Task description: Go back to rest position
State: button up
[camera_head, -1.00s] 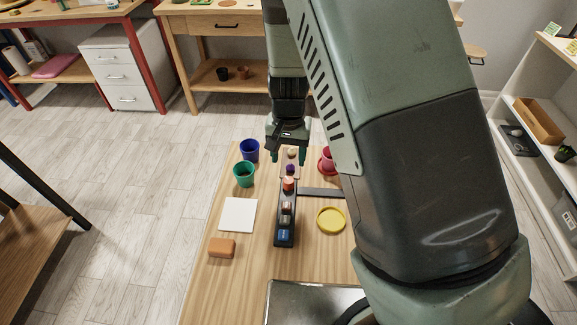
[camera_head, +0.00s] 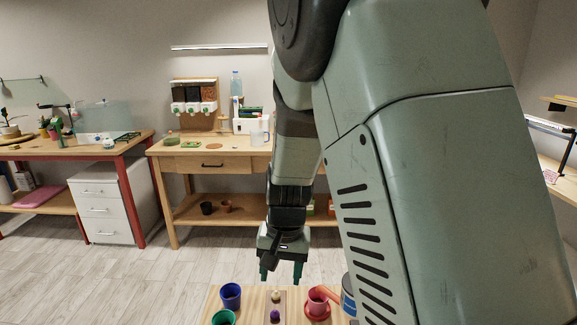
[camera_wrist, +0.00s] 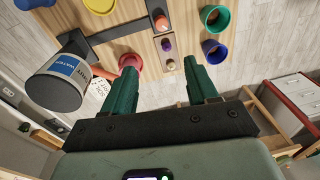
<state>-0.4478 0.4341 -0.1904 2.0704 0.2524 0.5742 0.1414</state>
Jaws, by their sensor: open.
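My gripper (camera_head: 281,277) hangs pointing down above the far edge of the low wooden table (camera_head: 251,305), apart from everything on it. In the wrist view its two green fingers (camera_wrist: 160,68) are spread with nothing between them. Just beyond the fingertips are a small beige piece (camera_wrist: 170,64), a purple piece (camera_wrist: 166,44) and a reddish piece (camera_wrist: 161,23). The nearer part of the table is outside the head view.
A blue pot (camera_head: 231,296) and green pot (camera_head: 223,318) stand left of the gripper. A red pot (camera_head: 319,298) and a can labelled water (camera_wrist: 62,80) stand right. A workbench (camera_head: 215,147) is behind, with clear floor between.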

jog(key=s+d+r+t, duration=0.1)
jog(key=s+d+r, duration=0.2)
jog(key=r, duration=0.4)
jog(key=s+d+r+t, duration=0.1)
jog(key=s+d+r, duration=0.25)
jog(key=r, duration=0.45)
jog(key=s+d+r+t, duration=0.1)
jog(key=s+d+r, duration=0.1)
jog(key=s, duration=0.2)
jog(key=s+d+r+t, duration=0.1)
jog(key=s+d+r, duration=0.1)
jog(key=s, duration=0.3)
jog(key=s+d+r+n+h, duration=0.1)
jog(key=s+d+r, duration=0.1)
jog(key=s, duration=0.3)
jog(key=shift+d+r+t, duration=0.2)
jog(key=shift+r+t, duration=0.1)
jog(key=shift+t, duration=0.1)
